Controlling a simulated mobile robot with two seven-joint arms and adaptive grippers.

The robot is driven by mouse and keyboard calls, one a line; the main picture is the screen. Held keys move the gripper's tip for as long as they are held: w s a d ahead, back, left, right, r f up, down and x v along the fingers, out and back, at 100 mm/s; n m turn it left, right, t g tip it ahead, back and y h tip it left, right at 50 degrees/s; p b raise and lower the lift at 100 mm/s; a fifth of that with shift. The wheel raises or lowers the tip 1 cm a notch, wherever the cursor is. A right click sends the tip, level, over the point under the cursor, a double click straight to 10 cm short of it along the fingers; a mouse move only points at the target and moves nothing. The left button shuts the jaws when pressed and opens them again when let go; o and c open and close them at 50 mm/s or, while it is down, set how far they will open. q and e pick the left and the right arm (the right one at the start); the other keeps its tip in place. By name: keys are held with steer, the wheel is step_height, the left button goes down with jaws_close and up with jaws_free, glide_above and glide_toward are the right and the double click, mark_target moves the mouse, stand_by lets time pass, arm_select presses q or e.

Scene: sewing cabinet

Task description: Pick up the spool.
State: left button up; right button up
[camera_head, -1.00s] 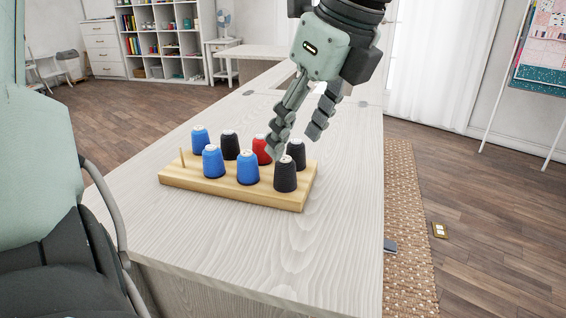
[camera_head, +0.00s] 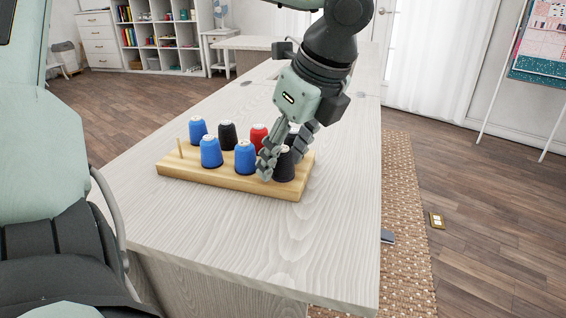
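A wooden spool rack (camera_head: 230,183) stands on the pale wood table and holds several spools on its pegs. Blue spools (camera_head: 211,152) stand at the left and front. A black spool (camera_head: 227,134) and a red spool (camera_head: 259,135) stand in the back row. Another black spool (camera_head: 285,168) stands at the front right corner. The gripper partly hides the back right spool.
One peg (camera_head: 180,148) at the rack's left end is bare. The table (camera_head: 230,235) is clear in front of the rack and to its right. A shelf unit (camera_head: 160,35) stands far behind. A woven rug (camera_head: 403,225) lies on the floor to the right.

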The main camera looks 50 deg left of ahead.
mark_target(284, 154)
arm_select(q)
steer(key=c, duration=0.6)
steer(key=shift+r, duration=0.15)
steer(key=shift+r, duration=0.25)
step_height(284, 154, up, 4)
steer(key=shift+f, duration=0.15)
steer(key=s+r, duration=0.2)
steer(key=s, duration=0.1)
steer(key=s+a+r, duration=0.1)
steer(key=s+r, duration=0.1)
steer(key=s, duration=0.2)
steer(key=s+a+r, duration=0.1)
steer(key=s+r, duration=0.1)
steer(key=s, duration=0.2)
steer(key=shift+s+r, duration=0.25)
